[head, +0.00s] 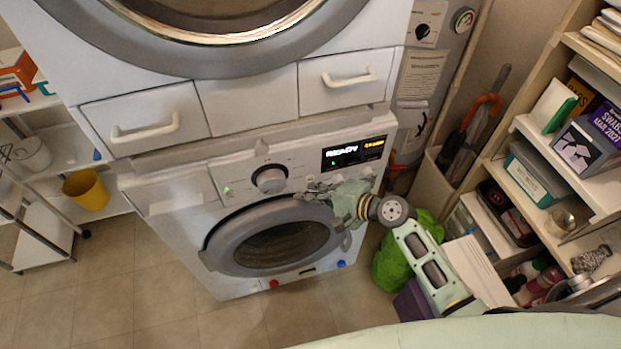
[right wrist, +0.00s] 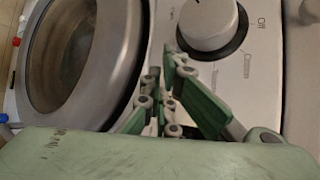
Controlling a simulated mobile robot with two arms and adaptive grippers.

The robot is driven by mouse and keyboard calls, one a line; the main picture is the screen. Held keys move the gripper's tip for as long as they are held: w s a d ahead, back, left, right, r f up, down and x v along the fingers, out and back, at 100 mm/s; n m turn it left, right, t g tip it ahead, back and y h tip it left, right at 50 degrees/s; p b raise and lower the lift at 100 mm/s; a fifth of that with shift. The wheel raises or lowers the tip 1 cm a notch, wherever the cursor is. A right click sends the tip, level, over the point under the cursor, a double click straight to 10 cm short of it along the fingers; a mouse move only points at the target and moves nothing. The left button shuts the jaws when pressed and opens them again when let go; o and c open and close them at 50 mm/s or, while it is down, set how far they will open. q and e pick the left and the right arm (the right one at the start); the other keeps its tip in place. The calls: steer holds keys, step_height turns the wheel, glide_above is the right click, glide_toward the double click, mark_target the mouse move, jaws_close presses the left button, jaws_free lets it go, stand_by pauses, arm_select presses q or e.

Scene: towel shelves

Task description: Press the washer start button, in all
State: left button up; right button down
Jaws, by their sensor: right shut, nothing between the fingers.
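The washer (head: 290,175) is the lower white machine, with a round grey door (head: 278,240), a dial (head: 270,180) and a lit display (head: 353,152) that seems to read "READY". My right gripper (head: 312,192) is at the front panel, between the dial and the display, just above the door. In the right wrist view the gripper (right wrist: 170,70) is shut and empty, its fingertips just below the dial (right wrist: 208,22). I cannot tell whether they touch the panel. The start button is not clearly seen; small buttons near the gripper are partly hidden. My left gripper is not in view.
A second machine with two drawers (head: 145,128) sits above the washer. Shelves (head: 560,150) with boxes stand at the right. A green bag (head: 395,262) lies beside the washer, behind my right arm. A yellow bucket (head: 86,189) is on the left shelf. The floor (head: 130,290) at front left is clear.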

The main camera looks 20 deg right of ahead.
steer(key=shift+w, duration=0.15)
stand_by(0.5)
steer(key=shift+w, duration=0.3)
steer(key=shift+w, duration=0.3)
stand_by(0.6)
steer(key=shift+s, duration=0.75)
steer(key=s+p, duration=0.1)
steer(key=s, duration=0.4)
steer(key=shift+d+p, duration=0.1)
steer(key=shift+p, duration=0.3)
